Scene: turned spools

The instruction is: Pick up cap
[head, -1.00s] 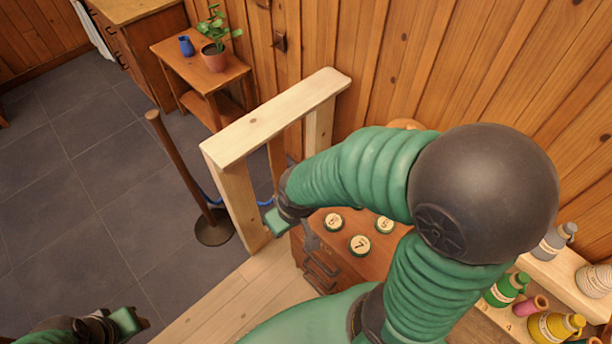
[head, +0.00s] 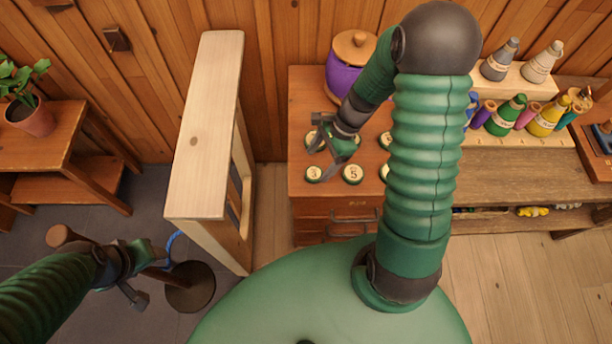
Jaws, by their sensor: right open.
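Several round cap-like pieces with green rims and pale numbered tops sit on the wooden cabinet (head: 303,92). One marked 3 (head: 314,174) is at the front left, and one marked 5 (head: 352,174) is to its right. Others behind are partly covered by my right arm and gripper. My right gripper (head: 320,150) is open above the left side of the cabinet top, close to these caps. I see nothing held in it. My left gripper (head: 146,278) is at lower left, away from the cabinet, and its jaw state is unclear.
A pale wooden frame (head: 205,125) stands left of the cabinet. A post with a dark round base (head: 190,287) is near my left gripper. A purple jar with a wooden lid (head: 354,48) stands at the cabinet's back. Several labelled bottles (head: 506,115) stand on the bench at right.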

